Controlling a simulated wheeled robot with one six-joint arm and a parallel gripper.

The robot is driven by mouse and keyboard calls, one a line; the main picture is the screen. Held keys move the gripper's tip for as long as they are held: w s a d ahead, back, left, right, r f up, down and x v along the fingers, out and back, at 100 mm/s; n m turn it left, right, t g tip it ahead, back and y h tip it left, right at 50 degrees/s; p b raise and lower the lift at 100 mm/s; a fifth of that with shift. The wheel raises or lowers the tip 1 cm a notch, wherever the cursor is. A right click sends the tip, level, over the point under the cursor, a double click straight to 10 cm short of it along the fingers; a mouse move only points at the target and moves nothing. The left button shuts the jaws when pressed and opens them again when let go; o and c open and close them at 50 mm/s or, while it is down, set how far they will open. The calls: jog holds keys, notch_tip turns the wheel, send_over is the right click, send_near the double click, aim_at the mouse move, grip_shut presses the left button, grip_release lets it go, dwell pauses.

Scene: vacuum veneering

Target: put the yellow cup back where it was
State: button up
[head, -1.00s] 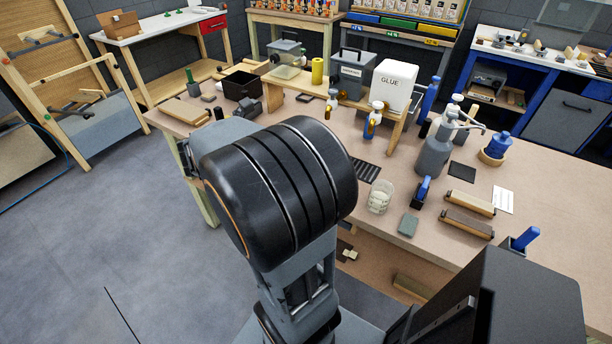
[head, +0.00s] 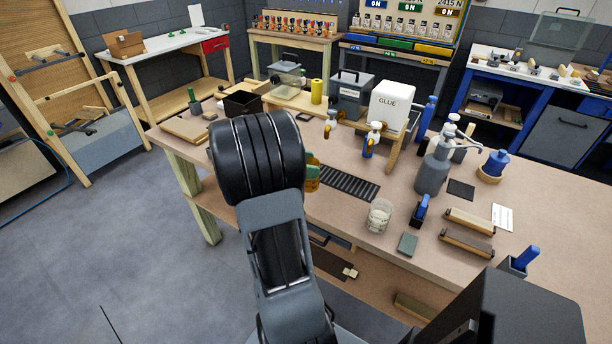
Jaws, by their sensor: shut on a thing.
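My arm (head: 270,225) rises in front of the bench, and my gripper is hidden behind its dark upper joint. A small yellow and green thing (head: 313,172) shows just right of that joint, partly covered by it. I cannot tell whether it is the yellow cup or whether my gripper touches it. A yellow upright cylinder (head: 317,91) stands on the raised wooden shelf at the back of the bench. I cannot tell whether it is a cup.
The bench (head: 545,215) holds a black slotted mat (head: 345,181), a clear jar (head: 380,215), a white glue container (head: 391,105), two bottles with yellow parts, a grey pump bottle (head: 432,172) and rollers (head: 467,243). Its right part has bare room.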

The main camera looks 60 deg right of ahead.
jog(key=shift+w+d+f, duration=0.35)
jog(key=shift+d+f, duration=0.05)
jog(key=shift+f, duration=0.75)
jog(key=shift+w+d+f, duration=0.4)
jog(key=shift+d+f, duration=0.05)
jog(key=shift+f, duration=0.75)
jog(key=shift+w+d+f, duration=0.35)
jog(key=shift+d+f, duration=0.05)
jog(key=shift+f, duration=0.75)
